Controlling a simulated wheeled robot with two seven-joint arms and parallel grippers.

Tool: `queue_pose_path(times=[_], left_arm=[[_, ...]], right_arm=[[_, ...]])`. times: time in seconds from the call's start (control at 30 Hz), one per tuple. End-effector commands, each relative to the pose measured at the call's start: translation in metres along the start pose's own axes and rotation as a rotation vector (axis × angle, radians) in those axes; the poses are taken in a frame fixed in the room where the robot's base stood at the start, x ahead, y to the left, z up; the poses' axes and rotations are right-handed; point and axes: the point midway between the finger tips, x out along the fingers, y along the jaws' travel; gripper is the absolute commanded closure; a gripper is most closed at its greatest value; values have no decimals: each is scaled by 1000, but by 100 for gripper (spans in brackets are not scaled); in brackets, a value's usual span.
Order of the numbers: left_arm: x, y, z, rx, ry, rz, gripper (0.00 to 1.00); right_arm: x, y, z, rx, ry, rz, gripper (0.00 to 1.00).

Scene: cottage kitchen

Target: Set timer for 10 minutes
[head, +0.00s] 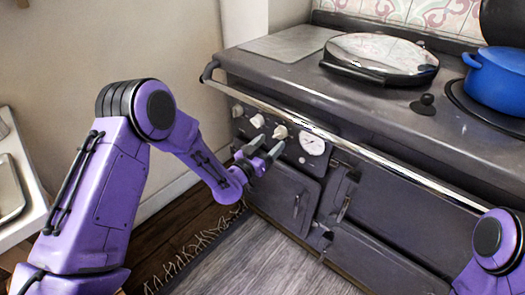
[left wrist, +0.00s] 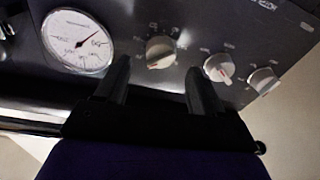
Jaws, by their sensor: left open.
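The dark range cooker's front panel (head: 328,158) carries a row of white knobs and a round white dial (head: 312,145). A middle knob (left wrist: 219,68) and an end knob (left wrist: 263,80) follow along the row. My left gripper (head: 266,150) is open and empty in front of the panel. In the left wrist view its fingers (left wrist: 157,72) straddle the line to the knob nearest the dial; contact cannot be told. The knobs' printed markings are too small to read.
A chrome rail (head: 345,145) runs along the cooker's front edge above the panel. A silver lid (head: 380,55) and a blue pot (head: 497,80) are on top. A fringed rug (head: 270,262) lies on the floor. A pale counter (head: 25,165) stands at the left.

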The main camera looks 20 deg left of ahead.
Motion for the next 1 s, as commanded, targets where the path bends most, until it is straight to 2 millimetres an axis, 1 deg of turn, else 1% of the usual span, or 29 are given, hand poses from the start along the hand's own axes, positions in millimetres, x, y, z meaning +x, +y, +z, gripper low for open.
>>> queue_pose_path(times=[0.03,0.1,0.2,0.3,0.43,0.83,0.87,0.93,0.97,1.0], left_arm=[[-12,0,0,-3,-2,-1,32],[-28,0,0,-2,-1,0,32],[-46,0,1,-1,-1,0,32],[-57,1,0,0,-1,1,32],[-61,0,0,-1,1,0,32],[-61,0,0,-11,-2,1,32],[-61,1,2,-27,-12,2,32],[-69,-8,19,-97,-90,-66,32],[-79,-13,31,-139,-145,-118,32],[-98,-17,49,-197,-241,-201,32]], right_arm=[[1,0,0,0,0,0,34],[2,0,1,0,0,0,34],[3,0,1,0,0,0,34],[4,0,1,0,0,0,34],[3,0,1,0,0,0,34],[3,0,1,0,0,0,34],[3,0,1,0,0,0,34],[3,0,1,0,0,0,34],[2,0,1,0,0,0,34],[-5,1,-2,0,0,0,34]])
